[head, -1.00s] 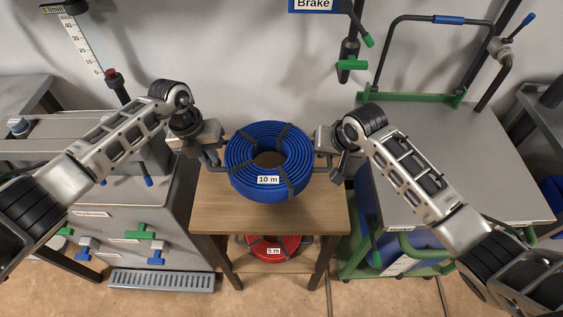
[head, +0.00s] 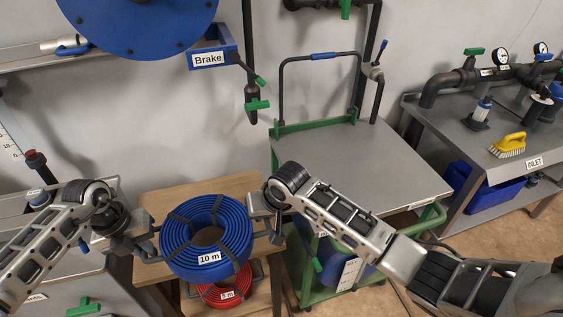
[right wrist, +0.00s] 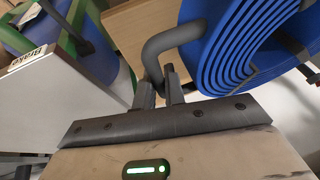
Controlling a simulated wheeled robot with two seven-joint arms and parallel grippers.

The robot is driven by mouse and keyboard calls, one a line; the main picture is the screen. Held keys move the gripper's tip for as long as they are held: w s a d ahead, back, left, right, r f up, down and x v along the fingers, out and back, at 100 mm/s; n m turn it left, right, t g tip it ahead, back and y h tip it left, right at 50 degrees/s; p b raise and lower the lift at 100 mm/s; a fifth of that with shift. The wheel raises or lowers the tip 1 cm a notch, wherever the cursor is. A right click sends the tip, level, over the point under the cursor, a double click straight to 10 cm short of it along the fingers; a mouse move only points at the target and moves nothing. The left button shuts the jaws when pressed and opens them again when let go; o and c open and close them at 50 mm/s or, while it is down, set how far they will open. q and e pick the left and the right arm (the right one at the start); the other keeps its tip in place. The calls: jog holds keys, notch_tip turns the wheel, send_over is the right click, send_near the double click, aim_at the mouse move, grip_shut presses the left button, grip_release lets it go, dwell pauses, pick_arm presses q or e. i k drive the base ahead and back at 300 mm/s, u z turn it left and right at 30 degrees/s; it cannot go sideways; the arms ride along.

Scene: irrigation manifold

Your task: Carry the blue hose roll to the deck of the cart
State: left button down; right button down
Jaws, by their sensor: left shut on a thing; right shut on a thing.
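The blue hose roll (head: 176,236), labelled 10 m and bound with dark straps, is between my grippers in the head view. It overlaps the front edge of the wooden table (head: 165,203) and seems held above it. My left gripper (head: 150,243) is shut on the handle at its left side. My right gripper (head: 272,229) is shut on the handle at its right side. The right wrist view shows the fingers (right wrist: 160,92) at the grey bent handle (right wrist: 172,42) beside the blue coils (right wrist: 235,45). The cart's grey deck (head: 350,160) is to the right and bare.
The cart has a green frame (head: 432,216) and a tall dark push handle (head: 283,90) at the back. A red hose roll (head: 222,296) lies on the table's lower shelf. A bench (head: 462,135) with pipes and a yellow brush (head: 508,145) stands at the right.

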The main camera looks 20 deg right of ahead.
aim_at(342, 168)
jog(key=k, duration=1.25)
jog(key=z, duration=1.35)
jog(key=i, duration=2.3)
jog(key=u, duration=1.35)
